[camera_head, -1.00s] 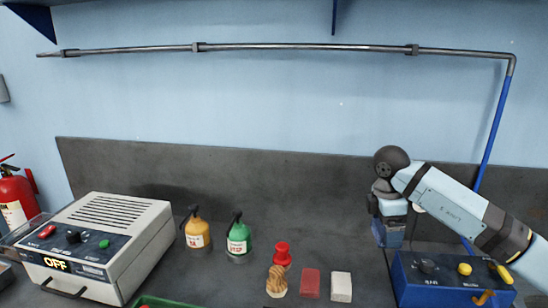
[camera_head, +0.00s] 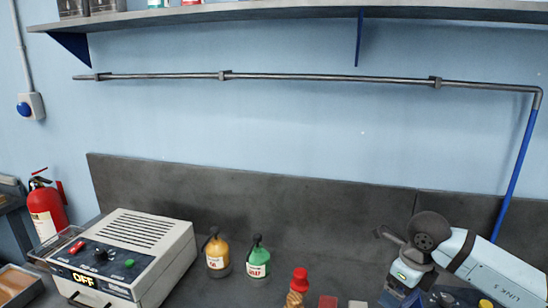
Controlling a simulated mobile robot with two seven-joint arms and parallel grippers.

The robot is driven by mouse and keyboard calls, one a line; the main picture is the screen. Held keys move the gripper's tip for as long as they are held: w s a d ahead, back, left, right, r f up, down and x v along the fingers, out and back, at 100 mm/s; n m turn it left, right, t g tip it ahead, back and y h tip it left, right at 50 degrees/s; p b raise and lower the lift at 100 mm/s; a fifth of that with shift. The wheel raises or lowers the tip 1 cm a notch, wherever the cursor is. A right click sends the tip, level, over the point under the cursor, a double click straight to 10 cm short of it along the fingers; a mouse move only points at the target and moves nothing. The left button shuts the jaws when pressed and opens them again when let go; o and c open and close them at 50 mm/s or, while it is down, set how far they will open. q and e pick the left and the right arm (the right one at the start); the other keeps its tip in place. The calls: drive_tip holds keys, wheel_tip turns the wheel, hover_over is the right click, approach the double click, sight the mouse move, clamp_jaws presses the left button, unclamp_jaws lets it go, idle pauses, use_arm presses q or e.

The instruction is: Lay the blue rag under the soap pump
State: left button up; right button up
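Two small dispenser bottles with dark tops stand on the bench against the back panel. One is an orange bottle (camera_head: 217,257) and the other is a green bottle (camera_head: 258,264). Their labels are too small to read surely, so I cannot tell which is the soap pump. I see no blue rag that I can be sure of. My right arm comes in from the right, and my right gripper (camera_head: 403,277) is low at the bottom right, well right of the bottles. Its fingers are cut off or hidden. My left gripper is out of view.
A white device with an OFF display (camera_head: 138,250) stands left of the bottles. A red-topped item (camera_head: 299,280), a dark red block (camera_head: 327,302) and a pale block (camera_head: 357,304) sit at the bottom edge. A fire extinguisher (camera_head: 47,208) is at far left. A shelf (camera_head: 300,14) runs above.

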drive_tip(key=n, duration=0.1)
drive_tip(key=s+n, duration=0.1)
drive_tip(key=n, duration=0.2)
drive_tip(key=shift+s+a+n+g+p, duration=0.2)
drive_tip(key=shift+a+n+g+p, duration=0.1)
drive_tip(key=shift+n+p, duration=0.1)
drive_tip(key=n, duration=0.1)
drive_tip(key=s+n, duration=0.1)
drive_tip(key=n, duration=0.2)
drive_tip(key=shift+s+a+f+n+y+p, duration=0.1)
drive_tip(key=shift+s+a+n+y+p, duration=0.1)
drive_tip(key=shift+a+n+y+p, duration=0.15)
drive_tip(key=s+a+n+g+h+p, duration=0.1)
drive_tip(key=s+n, duration=0.5)
drive_tip(key=n, duration=1.3)
drive_tip(key=shift+a+f+g+p, duration=0.15)
drive_tip(key=shift+a+g+p, duration=0.4)
drive_tip(key=shift+p, duration=0.4)
drive_tip(key=shift+s+h, duration=0.1)
drive_tip(key=shift+h, duration=0.15)
